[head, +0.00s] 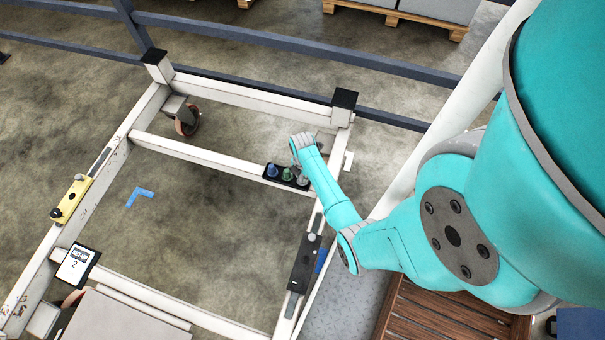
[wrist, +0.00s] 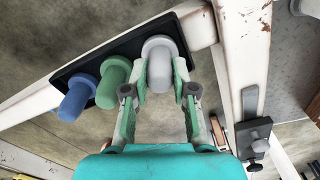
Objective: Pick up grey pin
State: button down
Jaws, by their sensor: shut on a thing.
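The grey pin (wrist: 159,66) stands at the right end of a black holder plate (wrist: 186,22) in the wrist view, beside a green pin (wrist: 113,81) and a blue pin (wrist: 77,97). My gripper (wrist: 164,92) is shut on the grey pin, with one finger on each side of it. The pin appears to be still at its place on the plate; its lower end is hidden. In the head view the grey pin (head: 303,180) shows only in part under my wrist, and the holder plate sits on the trolley's cross bar.
The white trolley frame (head: 215,159) surrounds open floor. A black latch block (head: 305,263) sits on its right rail and a yellow one (head: 72,197) on its left rail. Black-capped corner posts (head: 343,105) stand near my arm. A blue rail (head: 290,47) runs behind.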

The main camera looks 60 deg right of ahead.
notch_tip(320, 180, up, 10)
jog(key=shift+f, duration=0.1)
dwell(0.4)
dwell(0.5)
